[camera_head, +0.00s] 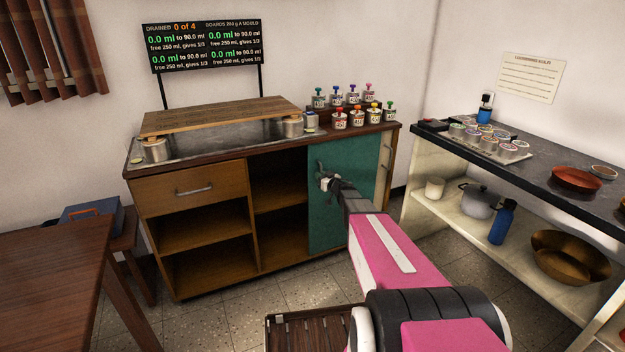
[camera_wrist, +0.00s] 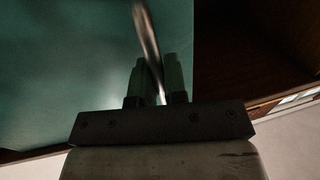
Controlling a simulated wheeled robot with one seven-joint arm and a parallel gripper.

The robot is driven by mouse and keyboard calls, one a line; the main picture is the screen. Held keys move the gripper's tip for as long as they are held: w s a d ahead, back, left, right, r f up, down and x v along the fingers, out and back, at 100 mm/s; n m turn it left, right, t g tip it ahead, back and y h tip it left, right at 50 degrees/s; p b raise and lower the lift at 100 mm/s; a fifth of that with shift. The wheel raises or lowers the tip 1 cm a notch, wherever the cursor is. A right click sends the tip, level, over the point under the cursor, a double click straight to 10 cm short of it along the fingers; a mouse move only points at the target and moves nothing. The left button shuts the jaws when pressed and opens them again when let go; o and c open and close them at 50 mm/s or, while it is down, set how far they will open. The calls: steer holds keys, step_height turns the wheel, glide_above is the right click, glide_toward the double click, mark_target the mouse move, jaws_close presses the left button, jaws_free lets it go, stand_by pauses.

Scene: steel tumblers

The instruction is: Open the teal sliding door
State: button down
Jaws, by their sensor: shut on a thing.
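The teal sliding door (camera_head: 352,165) stands in the right part of the wooden cabinet's front. An open compartment (camera_head: 278,185) shows directly to its left. The door fills the left of the wrist view (camera_wrist: 60,70). Its slim metal handle (camera_wrist: 147,35) runs between the fingers there. My gripper (camera_head: 324,183) is at the door's left edge, shut on this handle; the fingers also show in the wrist view (camera_wrist: 157,82). The gripper and wrist hide much of the handle in the head view.
A pale panel (camera_head: 387,160) shows right of the door. The cabinet top bears a wooden board (camera_head: 215,115), tins and several small labelled pots. A dark-topped counter (camera_head: 540,170) stands at right, a brown table (camera_head: 50,280) at left.

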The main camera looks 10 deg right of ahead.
steer(key=shift+d, duration=0.15)
steer(key=c, duration=1.2)
jaws_free()
steer(key=v, duration=1)
steer(key=shift+s+d, duration=0.2)
steer(key=shift+s, duration=0.1)
